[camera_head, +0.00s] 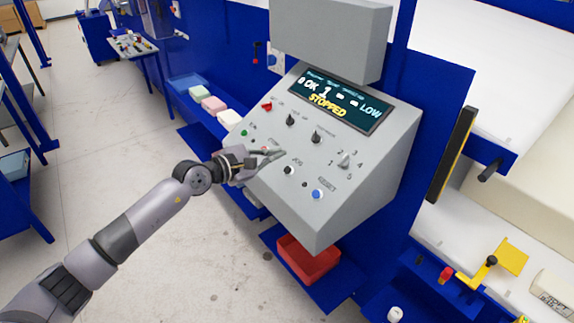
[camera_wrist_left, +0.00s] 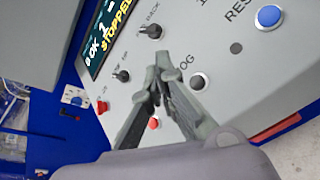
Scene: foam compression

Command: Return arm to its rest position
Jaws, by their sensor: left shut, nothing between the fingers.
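My left arm comes in from the lower left in the head view. My left gripper (camera_head: 279,152) is shut and empty, with its fingertips just over the sloped face of the grey control panel (camera_head: 300,222). In the left wrist view the closed fingertips (camera_wrist_left: 164,62) point at the panel between a black knob and the JOG button (camera_wrist_left: 197,82). A red button (camera_wrist_left: 153,123) shows close beside the fingers. I cannot tell whether the fingertips touch the panel. The panel's display (camera_head: 340,100) reads "STOPPED". My right gripper is not in view.
A blue button (camera_head: 317,194) sits low on the panel. A red bin (camera_head: 308,262) stands below it. Pale green, pink and white blocks lie in a blue tray (camera_head: 187,82) behind the gripper. The floor (camera_head: 120,180) left of the panel is clear around my arm.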

